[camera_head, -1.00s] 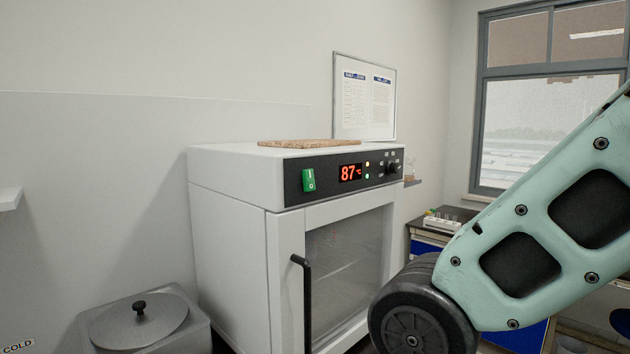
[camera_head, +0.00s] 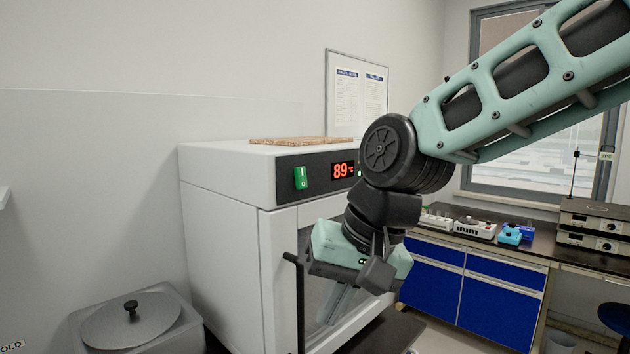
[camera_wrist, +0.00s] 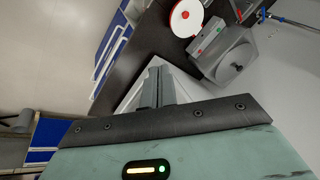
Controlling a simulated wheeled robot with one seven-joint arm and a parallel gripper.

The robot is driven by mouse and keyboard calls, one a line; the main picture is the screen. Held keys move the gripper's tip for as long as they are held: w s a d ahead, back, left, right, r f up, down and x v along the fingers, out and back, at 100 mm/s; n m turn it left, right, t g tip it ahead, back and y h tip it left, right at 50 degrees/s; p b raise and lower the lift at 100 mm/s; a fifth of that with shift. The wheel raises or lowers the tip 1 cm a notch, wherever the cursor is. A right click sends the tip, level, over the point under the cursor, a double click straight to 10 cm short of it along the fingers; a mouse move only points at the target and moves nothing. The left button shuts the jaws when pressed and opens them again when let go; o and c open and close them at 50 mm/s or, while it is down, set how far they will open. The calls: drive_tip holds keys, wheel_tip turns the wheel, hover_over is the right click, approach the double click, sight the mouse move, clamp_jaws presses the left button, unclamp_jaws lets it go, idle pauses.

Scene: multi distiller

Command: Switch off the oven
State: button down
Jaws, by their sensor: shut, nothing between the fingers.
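The oven (camera_head: 225,190) is a white box in the left middle of the head view. Its dark front panel carries a green rocker switch (camera_head: 300,178) marked I above and O below. The red display (camera_head: 343,170) next to it reads 89 °C. A black door handle (camera_head: 297,300) runs down the shut glass door (camera_head: 315,235). My gripper (camera_head: 337,305) is in front of the door, below and right of the switch, pointing downward. It is shut and empty. Its fingers also show in the wrist view (camera_wrist: 160,85). My arm hides the right part of the panel.
A brown board (camera_head: 300,141) lies on the oven. A lidded grey pot (camera_head: 135,320) stands at lower left. A bench with blue drawers (camera_head: 500,290) and small devices (camera_head: 474,228) is at right. A framed notice (camera_head: 357,95) hangs behind the oven.

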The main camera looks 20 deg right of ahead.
sight(301, 178)
drive_tip(key=w+d+r+m+t, duration=0.1)
drive_tip(key=w+d+r+m, duration=0.2)
drive_tip(key=r, duration=0.3)
drive_tip(key=w+d+r+m+t, duration=0.2)
drive_tip(key=w+d+r+m, duration=0.1)
drive_tip(key=w+r+m, duration=0.1)
drive_tip(key=w+d+r+m+t+y, duration=0.1)
drive_tip(key=w+d+r+m+t, duration=0.1)
drive_tip(key=r, duration=0.7)
drive_tip(key=w+d+m, duration=0.1)
drive_tip(key=w, duration=0.1)
drive_tip(key=shift+w+d, duration=0.4)
drive_tip(key=p+x, duration=0.1)
drive_tip(key=x, duration=0.3)
drive_tip(key=w+r+p+x, duration=0.1)
drive_tip(key=p+x, duration=0.1)
drive_tip(key=x, duration=0.2)
drive_tip(key=a+r+p+x, duration=0.1)
drive_tip(key=p+x, duration=0.1)
drive_tip(key=x, duration=0.3)
drive_tip(key=shift+w+a+f, duration=0.1)
drive_tip(key=shift+w+f, duration=0.05)
drive_tip(key=shift+w, duration=0.2)
